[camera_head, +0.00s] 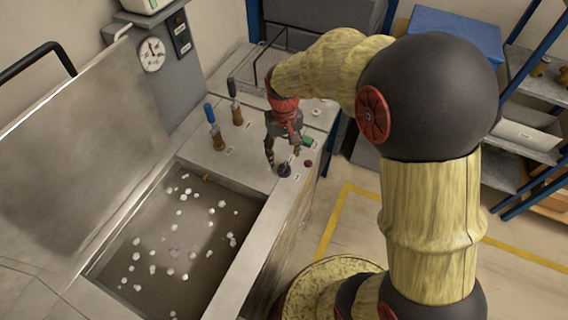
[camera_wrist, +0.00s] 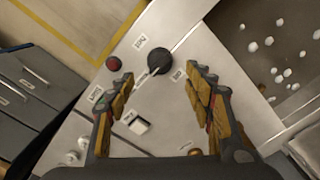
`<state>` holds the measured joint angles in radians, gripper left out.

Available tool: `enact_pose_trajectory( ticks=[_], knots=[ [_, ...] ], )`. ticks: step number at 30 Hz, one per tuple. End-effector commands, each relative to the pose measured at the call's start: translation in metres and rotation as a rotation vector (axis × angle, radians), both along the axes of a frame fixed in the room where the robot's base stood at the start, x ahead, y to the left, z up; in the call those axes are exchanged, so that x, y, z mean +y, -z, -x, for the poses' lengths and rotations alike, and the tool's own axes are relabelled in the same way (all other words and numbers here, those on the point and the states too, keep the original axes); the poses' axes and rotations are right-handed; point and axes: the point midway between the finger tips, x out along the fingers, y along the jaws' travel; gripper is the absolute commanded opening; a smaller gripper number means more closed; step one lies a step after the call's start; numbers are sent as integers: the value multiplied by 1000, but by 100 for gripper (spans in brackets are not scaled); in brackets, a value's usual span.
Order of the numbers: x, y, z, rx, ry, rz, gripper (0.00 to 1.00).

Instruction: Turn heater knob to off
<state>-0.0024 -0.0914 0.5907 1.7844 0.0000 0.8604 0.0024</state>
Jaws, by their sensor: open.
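The heater knob (camera_wrist: 160,60) is a round black knob with a pointer on the metal bench top, with small labels around it. In the head view the dark knob (camera_head: 284,170) sits near the bench's front right corner, just below my fingertips. My gripper (camera_head: 283,160) points down over it. In the wrist view my gripper (camera_wrist: 160,80) is open, one finger on each side of the knob's near side, with nothing between the pads. I cannot tell whether a finger touches the knob. The label text is too small to read surely.
A red button (camera_wrist: 114,63) is beside the knob. A white switch (camera_wrist: 139,124) lies nearer the wrist. A basin (camera_head: 175,245) with white floating bits is to the left. Blue-handled valve (camera_head: 215,130), gauge (camera_head: 152,54) and wire basket (camera_head: 262,72) stand behind.

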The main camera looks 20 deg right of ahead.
Motion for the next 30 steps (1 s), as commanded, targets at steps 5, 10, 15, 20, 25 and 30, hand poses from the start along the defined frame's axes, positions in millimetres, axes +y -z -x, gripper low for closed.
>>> enact_pose_trajectory(
  ticks=[5,10,15,20,25,30],
  knots=[
    [0,29,1,1,0,0,52],
    [0,53,0,0,0,0,52],
    [0,66,0,-1,0,0,52],
    [0,69,0,-3,0,0,52],
    [0,69,0,-3,0,0,52],
    [0,69,0,-3,0,0,43]
  ],
)
